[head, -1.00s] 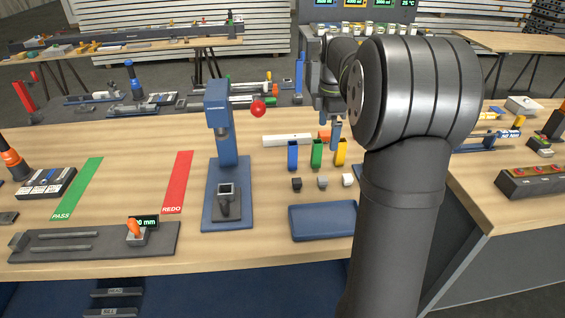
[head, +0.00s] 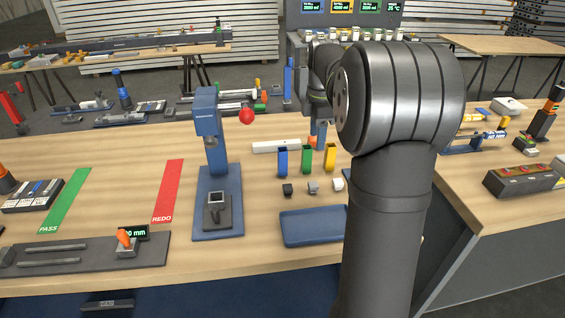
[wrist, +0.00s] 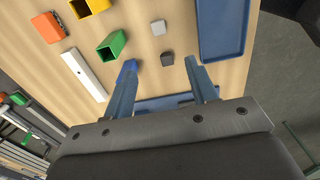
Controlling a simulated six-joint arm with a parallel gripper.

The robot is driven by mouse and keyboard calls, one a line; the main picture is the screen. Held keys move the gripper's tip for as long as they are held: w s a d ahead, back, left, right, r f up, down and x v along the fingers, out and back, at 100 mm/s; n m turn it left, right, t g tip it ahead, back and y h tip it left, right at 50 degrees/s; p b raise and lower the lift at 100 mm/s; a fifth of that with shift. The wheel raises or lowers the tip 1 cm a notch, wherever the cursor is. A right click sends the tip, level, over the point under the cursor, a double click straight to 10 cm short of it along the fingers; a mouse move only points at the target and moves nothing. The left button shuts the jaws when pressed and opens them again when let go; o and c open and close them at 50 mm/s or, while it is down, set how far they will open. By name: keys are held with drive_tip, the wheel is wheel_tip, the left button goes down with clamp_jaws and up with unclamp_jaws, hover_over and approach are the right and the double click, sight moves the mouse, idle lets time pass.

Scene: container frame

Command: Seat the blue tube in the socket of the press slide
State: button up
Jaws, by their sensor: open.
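The blue tube (head: 282,163) stands upright on the table, first in a row with a green tube (head: 306,160) and a yellow tube (head: 331,158). The blue press (head: 213,145) stands left of them; its slide with a square socket (head: 217,203) is at its base and looks empty. My gripper (head: 321,130) is partly hidden behind my arm, beyond the tubes. In the wrist view, my gripper (wrist: 159,68) is open, with its two blue fingers apart and nothing visibly held. A bright blue patch at the left fingertip may be the blue tube; I cannot tell.
Small black, grey and white blocks (head: 312,187) lie in front of the tubes. A blue tray (head: 312,227) lies nearer. A white bar (head: 275,146) and an orange piece (wrist: 48,27) lie behind. Red (head: 168,190) and green (head: 65,200) strips lie left of the press.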

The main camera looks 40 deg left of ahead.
drive_tip(key=shift+a, duration=0.1)
drive_tip(key=m, duration=1.8)
hover_over(283, 162)
drive_tip(key=a, duration=0.1)
drive_tip(key=f, duration=1.1)
drive_tip(key=shift+w+a+f, duration=0.2)
drive_tip(key=shift+w+f, duration=0.05)
drive_tip(key=shift+f, duration=0.1)
drive_tip(key=shift+w+d+f, duration=0.1)
drive_tip(key=shift+w+f, duration=0.05)
drive_tip(key=shift+f, duration=1.2)
drive_tip(key=shift+w+d+f, duration=0.1)
drive_tip(key=shift+w+f, duration=0.05)
drive_tip(key=shift+f, duration=1.15)
drive_tip(key=c, duration=1.1)
